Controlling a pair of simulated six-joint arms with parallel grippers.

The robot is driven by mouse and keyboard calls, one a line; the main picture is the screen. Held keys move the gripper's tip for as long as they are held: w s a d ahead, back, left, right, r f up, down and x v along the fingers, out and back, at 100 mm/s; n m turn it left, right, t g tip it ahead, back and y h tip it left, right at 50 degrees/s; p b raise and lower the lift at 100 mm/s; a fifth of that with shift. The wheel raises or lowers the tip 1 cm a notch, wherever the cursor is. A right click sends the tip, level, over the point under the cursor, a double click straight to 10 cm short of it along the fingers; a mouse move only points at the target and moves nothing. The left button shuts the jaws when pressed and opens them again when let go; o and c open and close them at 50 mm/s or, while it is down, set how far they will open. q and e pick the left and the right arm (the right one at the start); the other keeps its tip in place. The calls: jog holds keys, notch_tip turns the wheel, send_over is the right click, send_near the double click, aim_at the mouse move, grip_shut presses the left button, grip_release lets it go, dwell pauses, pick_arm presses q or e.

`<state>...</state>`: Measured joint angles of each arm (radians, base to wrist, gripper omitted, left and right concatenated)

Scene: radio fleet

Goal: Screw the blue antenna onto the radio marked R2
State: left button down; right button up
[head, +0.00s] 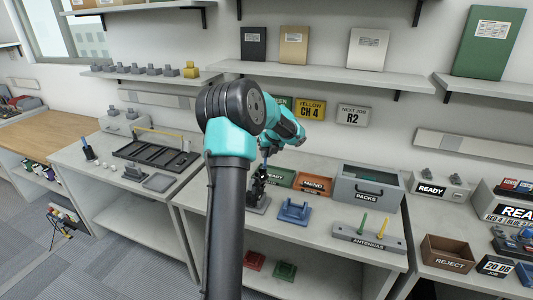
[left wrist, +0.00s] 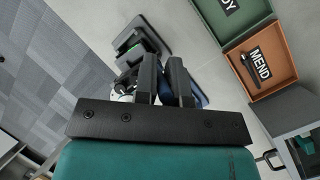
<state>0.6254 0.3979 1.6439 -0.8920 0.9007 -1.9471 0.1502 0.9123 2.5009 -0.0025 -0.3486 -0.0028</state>
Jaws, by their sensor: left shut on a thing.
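My left gripper (head: 265,153) points down over the work table, mostly behind my own arm. In the left wrist view its fingers (left wrist: 166,82) are shut on a thin dark blue piece, the blue antenna, of which little shows. The blue antenna also shows as a thin blue strip in the head view (head: 263,164). Below it a dark radio (head: 258,186) stands upright in a grey holder (head: 259,204); its marking cannot be read. The radio shows a green screen in the left wrist view (left wrist: 134,47). I cannot tell whether antenna and radio touch. My right gripper is out of view.
A grey antenna rack (head: 350,236) holds a green and a yellow antenna. A blue cradle (head: 294,211) stands right of the radio. Behind are the green tray (head: 279,175), the orange MEND tray (head: 314,184) and the PACKS bin (head: 367,187). A sign (head: 352,115) reads NEXT JOB R2.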

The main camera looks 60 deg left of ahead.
pick_arm(q)
jog(key=shift+m+t+h, duration=0.3)
jog(key=shift+m+t, duration=0.6)
jog(key=shift+m, duration=1.2)
jog(key=shift+m+t+h, duration=0.8)
jog(key=shift+m+h, duration=0.2)
jog(key=shift+m, duration=0.7)
jog(key=c, duration=1.1)
grip_release()
